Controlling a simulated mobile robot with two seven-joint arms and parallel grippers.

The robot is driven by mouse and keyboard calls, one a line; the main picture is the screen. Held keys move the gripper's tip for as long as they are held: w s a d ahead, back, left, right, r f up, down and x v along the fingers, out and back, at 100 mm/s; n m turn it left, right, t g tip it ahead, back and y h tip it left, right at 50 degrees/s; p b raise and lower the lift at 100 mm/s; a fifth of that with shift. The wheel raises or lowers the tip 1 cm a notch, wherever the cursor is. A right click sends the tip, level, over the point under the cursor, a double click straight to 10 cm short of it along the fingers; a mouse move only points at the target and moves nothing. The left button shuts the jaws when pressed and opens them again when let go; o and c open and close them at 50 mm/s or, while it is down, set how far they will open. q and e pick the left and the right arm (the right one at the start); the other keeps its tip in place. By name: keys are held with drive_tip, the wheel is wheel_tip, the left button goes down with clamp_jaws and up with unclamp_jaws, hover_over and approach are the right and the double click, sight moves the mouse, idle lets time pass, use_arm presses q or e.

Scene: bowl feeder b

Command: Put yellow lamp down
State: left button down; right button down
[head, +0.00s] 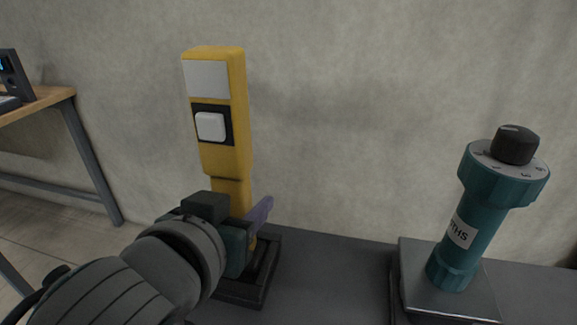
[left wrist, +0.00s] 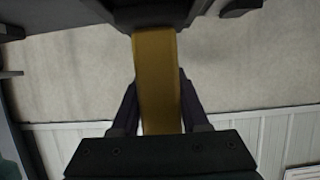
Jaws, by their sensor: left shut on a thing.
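The yellow lamp (head: 226,150) stands upright in the head view, with a pale panel near its top and a white square button on a dark patch below. My left gripper (head: 250,235) is shut on its narrow lower part. In the left wrist view the yellow lamp (left wrist: 158,80) runs between the two fingers of my left gripper (left wrist: 160,105). A dark tray-like base (head: 245,292) sits under the lamp on the grey surface. The lamp's lower end is mostly hidden by my gripper, so I cannot tell whether it touches the base. My right gripper is not in view.
A teal cylinder with a black knob (head: 515,145) stands on a metal block (head: 450,290) at the right. The grey surface (head: 335,275) between it and the dark base is clear. A wooden table (head: 40,103) stands at the far left. A plain wall is behind.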

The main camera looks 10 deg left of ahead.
use_arm(q)
drive_tip(key=shift+f, duration=0.3)
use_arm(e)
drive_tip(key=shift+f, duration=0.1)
